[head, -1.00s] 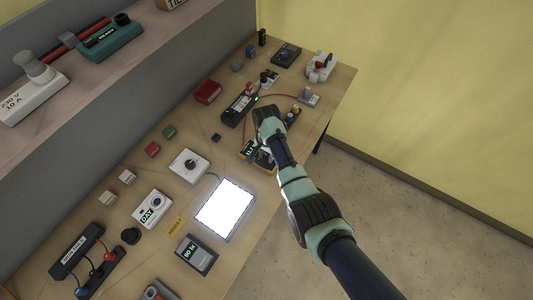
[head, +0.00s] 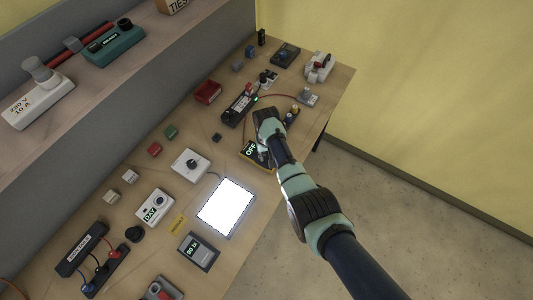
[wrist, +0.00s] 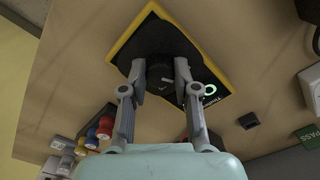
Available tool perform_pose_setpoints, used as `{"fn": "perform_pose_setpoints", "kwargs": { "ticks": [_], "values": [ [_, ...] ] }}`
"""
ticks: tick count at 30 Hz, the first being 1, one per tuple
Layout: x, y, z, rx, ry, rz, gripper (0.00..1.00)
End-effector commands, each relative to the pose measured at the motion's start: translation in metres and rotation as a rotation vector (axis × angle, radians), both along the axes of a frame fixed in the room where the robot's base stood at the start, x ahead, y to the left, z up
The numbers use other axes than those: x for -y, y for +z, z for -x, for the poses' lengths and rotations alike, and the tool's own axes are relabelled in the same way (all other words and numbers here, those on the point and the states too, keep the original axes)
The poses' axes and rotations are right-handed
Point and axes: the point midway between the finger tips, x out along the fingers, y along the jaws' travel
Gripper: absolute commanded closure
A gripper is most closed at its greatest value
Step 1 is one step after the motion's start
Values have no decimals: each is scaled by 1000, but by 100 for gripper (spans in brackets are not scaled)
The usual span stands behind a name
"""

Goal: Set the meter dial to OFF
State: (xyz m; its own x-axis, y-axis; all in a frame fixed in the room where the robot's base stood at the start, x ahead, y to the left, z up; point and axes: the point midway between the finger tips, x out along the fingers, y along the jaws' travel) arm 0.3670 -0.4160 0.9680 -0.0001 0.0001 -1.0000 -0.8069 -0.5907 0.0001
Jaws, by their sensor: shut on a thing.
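The meter (head: 250,158) is a black device with a yellow edge, on the bench near its front right; my arm covers part of it. Its lit display (head: 250,149) reads OFF in the head view. In the wrist view the meter (wrist: 215,77) shows from close up, with a green lit character on its display (wrist: 210,90). My gripper (wrist: 162,72) has its two fingers on opposite sides of the dark round dial (wrist: 164,66) and is shut on it. In the head view my gripper (head: 264,145) is over the meter, its fingertips mostly hidden.
A lit white panel (head: 226,208) lies left of the meter. A black device (head: 239,104) with a red lead is behind it. Red, blue and yellow posts (wrist: 105,127) show near my gripper in the wrist view. A small black block (head: 217,137) sits nearby.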

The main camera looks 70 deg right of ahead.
Motion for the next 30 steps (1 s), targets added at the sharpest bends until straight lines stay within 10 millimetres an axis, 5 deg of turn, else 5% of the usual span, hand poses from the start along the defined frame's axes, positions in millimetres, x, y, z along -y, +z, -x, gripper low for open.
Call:
{"fn": "perform_pose_setpoints", "kwargs": {
  "ticks": [23,24,27,30],
  "values": [
    [0,0,0,1,96,1,100],
    [0,0,0,1,96,1,63],
    [0,0,0,1,96,1,47],
    [0,0,0,0,96,0,45]
  ]
}}
